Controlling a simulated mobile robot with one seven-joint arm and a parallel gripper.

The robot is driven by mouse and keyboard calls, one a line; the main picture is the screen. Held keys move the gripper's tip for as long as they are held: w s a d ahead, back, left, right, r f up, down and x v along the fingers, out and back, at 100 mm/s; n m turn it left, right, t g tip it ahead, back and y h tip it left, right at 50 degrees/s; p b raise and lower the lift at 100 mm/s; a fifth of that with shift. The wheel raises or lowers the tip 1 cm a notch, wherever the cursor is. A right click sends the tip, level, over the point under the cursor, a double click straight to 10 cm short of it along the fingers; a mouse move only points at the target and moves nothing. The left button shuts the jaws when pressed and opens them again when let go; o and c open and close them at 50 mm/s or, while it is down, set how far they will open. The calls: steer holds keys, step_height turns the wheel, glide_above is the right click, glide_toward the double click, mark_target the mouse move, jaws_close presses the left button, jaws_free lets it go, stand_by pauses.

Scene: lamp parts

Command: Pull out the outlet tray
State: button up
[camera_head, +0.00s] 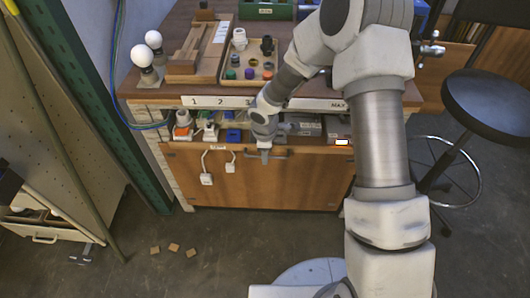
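The outlet tray (310,180) is in the bench, below a white strip marked 1, 2, 3, with a brown wooden front. Behind the front's top edge sit an orange-and-white outlet (183,124), a white one (210,130) and a blue one (233,135). A grey bar handle (281,153) runs along the upper front. My gripper (265,156) points down at the handle's left part and overlaps it. The fingers are small and partly hidden, so I cannot tell whether they are closed around the handle.
Two white plugs (206,179) hang on cords over the tray front. The benchtop holds a parts tray (222,78) and bulbs (142,56). A black stool (495,105) stands right. Small wooden blocks (174,247) lie on the floor left. Floor before the tray is mostly clear.

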jaws_close()
stand_by(1.3)
